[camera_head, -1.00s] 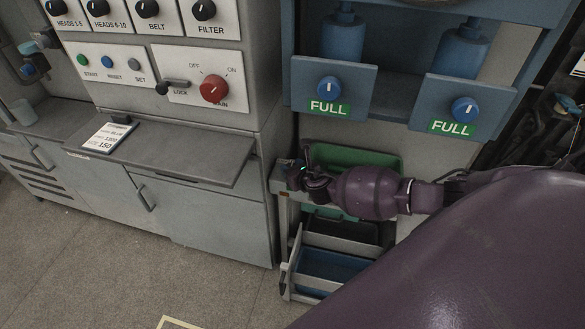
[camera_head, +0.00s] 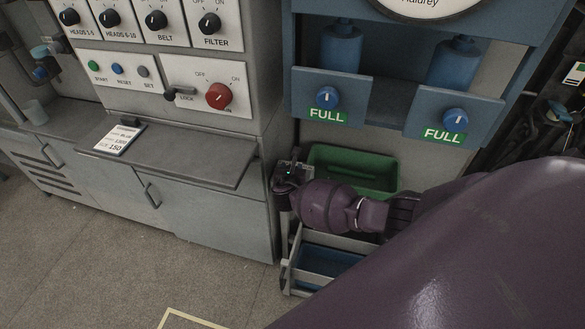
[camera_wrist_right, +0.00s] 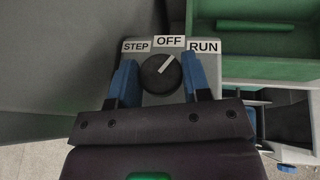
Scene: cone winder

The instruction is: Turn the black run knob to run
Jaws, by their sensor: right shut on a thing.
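The black run knob (camera_wrist_right: 156,78) sits on a small grey panel with STEP, OFF and RUN labels in the right wrist view. Its white pointer leans up and to the right, between OFF and RUN. My right gripper (camera_wrist_right: 160,70) has its blue fingers on either side of the knob and is shut on it. In the head view the right gripper (camera_head: 284,178) is at the small grey control box beside the green tray. The knob itself is hard to make out there. My left gripper is not in view.
A green tray (camera_head: 376,191) lies just right of the control box, above a blue bin (camera_head: 325,264). A grey cabinet with a shelf (camera_head: 190,160) and a red switch (camera_head: 219,96) stands to the left. The floor in front of the cabinet is clear.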

